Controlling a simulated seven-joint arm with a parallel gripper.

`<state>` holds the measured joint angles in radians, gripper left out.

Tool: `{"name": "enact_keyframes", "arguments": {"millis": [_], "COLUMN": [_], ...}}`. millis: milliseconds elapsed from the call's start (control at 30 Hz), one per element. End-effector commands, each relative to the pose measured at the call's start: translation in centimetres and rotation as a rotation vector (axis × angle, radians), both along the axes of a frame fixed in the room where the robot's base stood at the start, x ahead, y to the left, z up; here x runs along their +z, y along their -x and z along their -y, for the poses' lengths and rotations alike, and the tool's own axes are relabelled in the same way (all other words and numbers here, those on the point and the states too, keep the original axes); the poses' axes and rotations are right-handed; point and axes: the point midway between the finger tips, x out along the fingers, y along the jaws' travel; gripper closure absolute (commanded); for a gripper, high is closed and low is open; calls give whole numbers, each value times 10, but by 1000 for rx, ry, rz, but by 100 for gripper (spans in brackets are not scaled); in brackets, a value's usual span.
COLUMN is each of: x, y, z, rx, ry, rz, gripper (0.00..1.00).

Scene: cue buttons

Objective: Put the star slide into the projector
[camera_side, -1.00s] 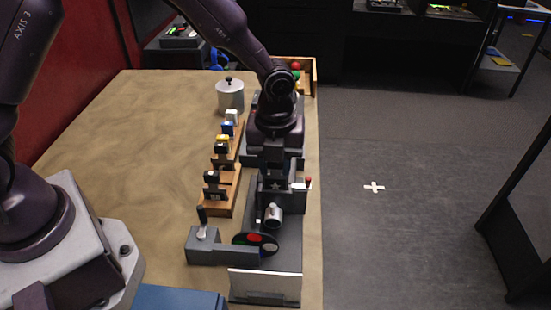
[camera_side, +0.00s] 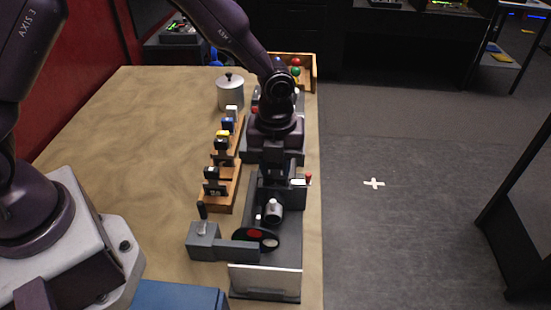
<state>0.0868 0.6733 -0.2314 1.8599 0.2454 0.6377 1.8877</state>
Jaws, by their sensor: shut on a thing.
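My gripper (camera_side: 271,177) points down over the projector (camera_side: 287,202) and is shut on the star slide. The slide is hidden now between my fingers and the projector body, so I cannot tell how deep it sits. The projector is dark grey, with a silver lens (camera_side: 273,210) facing the near side and a red-tipped knob (camera_side: 308,178) at its right. In front of the lens is a dark wheel (camera_side: 256,237) with red and pale discs.
A wooden rack (camera_side: 219,205) with several slides stands close on the left. A grey lever box (camera_side: 205,240) and a white screen (camera_side: 265,281) are nearer. A lidded metal pot (camera_side: 230,93) stands behind. The table's left side is clear.

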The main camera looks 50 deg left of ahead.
Motion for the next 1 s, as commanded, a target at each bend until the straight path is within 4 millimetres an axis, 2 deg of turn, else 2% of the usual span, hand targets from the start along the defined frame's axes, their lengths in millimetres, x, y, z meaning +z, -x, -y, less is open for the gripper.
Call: {"name": "enact_keyframes", "arguments": {"millis": [1000], "x": [-22], "y": [0], "z": [0], "rx": [0], "ry": [1], "rz": [1], "gripper": [92]}}
